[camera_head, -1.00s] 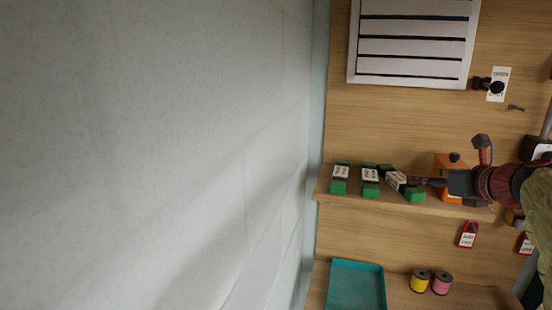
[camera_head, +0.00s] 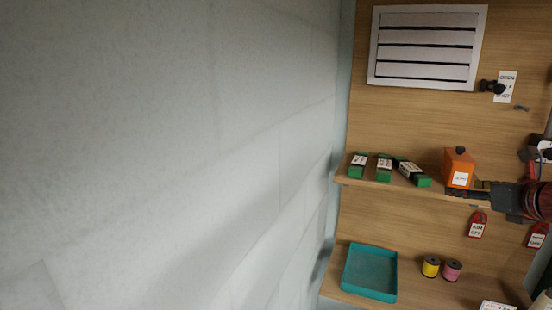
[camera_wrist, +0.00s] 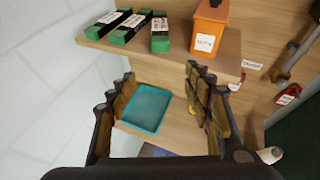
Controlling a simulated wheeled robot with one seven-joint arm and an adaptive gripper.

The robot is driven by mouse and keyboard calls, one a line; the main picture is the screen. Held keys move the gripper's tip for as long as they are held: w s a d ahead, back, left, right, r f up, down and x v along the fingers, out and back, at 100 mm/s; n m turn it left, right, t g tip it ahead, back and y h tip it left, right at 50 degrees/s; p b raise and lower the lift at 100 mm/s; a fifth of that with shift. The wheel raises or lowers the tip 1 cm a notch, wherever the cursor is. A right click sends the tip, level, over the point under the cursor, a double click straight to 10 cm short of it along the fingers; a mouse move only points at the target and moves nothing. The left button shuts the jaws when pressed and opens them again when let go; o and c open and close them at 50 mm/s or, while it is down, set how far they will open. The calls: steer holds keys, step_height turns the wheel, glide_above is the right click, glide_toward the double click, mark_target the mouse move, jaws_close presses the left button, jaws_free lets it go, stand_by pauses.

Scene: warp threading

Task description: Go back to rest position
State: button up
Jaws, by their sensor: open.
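My gripper (camera_head: 482,190) is at the right of the head view, just in front of the upper shelf and below the orange box (camera_head: 459,168). In the wrist view my gripper (camera_wrist: 160,98) has its two fingers spread wide with nothing between them. Three green-and-black boxes with white labels stand on the shelf: the left one (camera_head: 357,166), the middle one (camera_head: 384,168) and the right one (camera_head: 413,174), which is turned at an angle. The gripper is apart from these boxes.
The upper shelf (camera_head: 395,188) juts from a wooden board. Below are a teal tray (camera_head: 346,284), a yellow spool (camera_head: 431,266), a pink spool (camera_head: 452,270) and red tags (camera_head: 478,225). A slatted white panel (camera_head: 374,78) is above. A pale wall (camera_head: 150,150) fills the left.

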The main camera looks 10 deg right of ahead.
steer(key=s+a+f+n+g, duration=0.2)
steer(key=s+f+n+g, duration=0.15)
steer(key=f+n, duration=0.75)
steer(key=s+a+f+n+g+b, duration=0.1)
steer(key=s+a+f+n+b, duration=0.4)
steer(key=a+f+n, duration=0.4)
steer(key=s+a+f+n+g+y+b, duration=0.1)
steer(key=s+a+f+n+b, duration=0.4)
steer(key=a+f, duration=0.7)
steer(key=s+a+f+n+g+y+b, duration=0.1)
steer(key=s+a+f+n+g+b, duration=0.1)
steer(key=s+a+f+n+b, duration=0.3)
steer(key=a+f+n+b, duration=0.3)
steer(key=a+f+n, duration=0.2)
steer(key=a+n, duration=0.1)
steer(key=shift+s+a+f+n, duration=0.15)
steer(key=shift+s+f+n, duration=0.25)
steer(key=shift+n, duration=0.4)
